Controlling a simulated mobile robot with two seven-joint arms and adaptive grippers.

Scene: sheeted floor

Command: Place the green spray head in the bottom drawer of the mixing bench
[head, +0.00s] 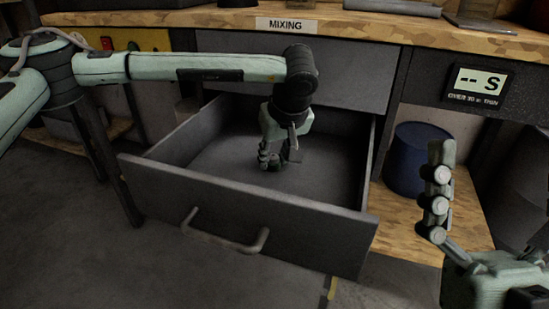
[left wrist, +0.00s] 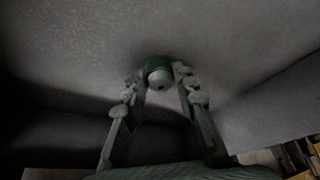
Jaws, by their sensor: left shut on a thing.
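The bottom drawer (head: 250,235) of the mixing bench is pulled open, with its handle facing me. My left gripper (head: 273,160) reaches down inside the drawer, over its middle. In the left wrist view the left gripper (left wrist: 161,82) is shut on the green spray head (left wrist: 157,64), which has a green body and a pale grey end. The spray head is close to the drawer floor; I cannot tell whether it touches. In the head view the fingers mostly hide it. My right gripper (head: 438,195) is at the lower right, outside the drawer, partly out of frame.
The bench top (head: 380,30) with the MIXING label (head: 286,25) runs above the drawer. A closed drawer front (head: 345,75) sits just above the open one. A blue bin (head: 410,158) stands on the wooden shelf to the right. A display (head: 480,82) hangs above it.

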